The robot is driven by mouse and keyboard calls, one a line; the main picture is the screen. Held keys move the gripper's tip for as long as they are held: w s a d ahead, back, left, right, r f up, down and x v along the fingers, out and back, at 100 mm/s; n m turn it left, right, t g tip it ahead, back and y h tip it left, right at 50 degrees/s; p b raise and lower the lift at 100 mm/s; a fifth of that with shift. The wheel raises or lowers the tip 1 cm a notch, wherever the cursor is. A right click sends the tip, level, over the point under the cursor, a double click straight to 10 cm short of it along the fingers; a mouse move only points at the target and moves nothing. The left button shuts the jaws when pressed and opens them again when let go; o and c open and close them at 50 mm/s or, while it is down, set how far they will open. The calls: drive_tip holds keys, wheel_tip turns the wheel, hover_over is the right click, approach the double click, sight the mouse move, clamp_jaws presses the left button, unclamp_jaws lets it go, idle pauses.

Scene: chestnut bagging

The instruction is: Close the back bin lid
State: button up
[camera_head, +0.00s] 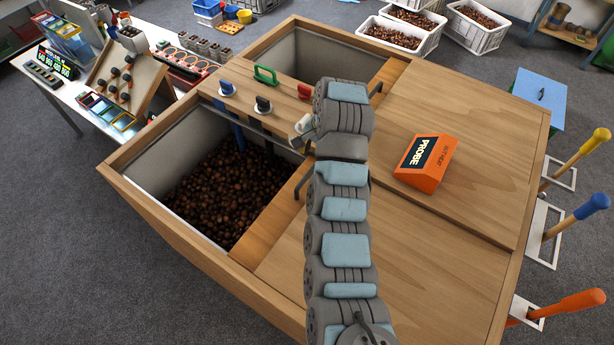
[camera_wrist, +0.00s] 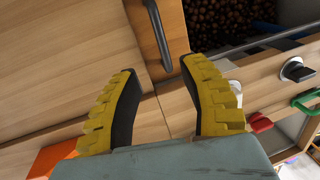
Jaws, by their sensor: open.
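The wooden chest has a back bin (camera_head: 303,50) standing open at the top. Its wooden lid (camera_head: 455,110) lies slid to the right, with a dark bar handle (camera_head: 376,90) near its left edge. The front bin (camera_head: 150,170) is also open and holds dark chestnuts. Its lid (camera_head: 420,255) also lies to the right; its bar handle (camera_wrist: 158,35) shows in the wrist view, just beyond my fingertips. My gripper (camera_wrist: 158,78) is open and empty, its yellow-backed fingers over the wood near the seam between the lids. In the head view my arm hides most of the gripper.
An orange PROBE box (camera_head: 425,162) sits on the lids. Blue, black, red and white knobs and a green handle (camera_head: 265,74) stand on the divider between the bins. Coloured tool handles (camera_head: 580,210) stick out at the right. A cluttered table (camera_head: 150,50) stands at left.

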sight(307, 176)
drive_tip(key=f, duration=0.4)
drive_tip(key=w+a+f, duration=0.1)
drive_tip(key=f, duration=0.3)
drive_tip(key=a+f, duration=0.1)
drive_tip(key=f, duration=0.3)
drive_tip(key=shift+w+f+p, duration=0.1)
drive_tip(key=shift+w+p, duration=0.1)
drive_tip(key=shift+p, duration=0.1)
clamp_jaws()
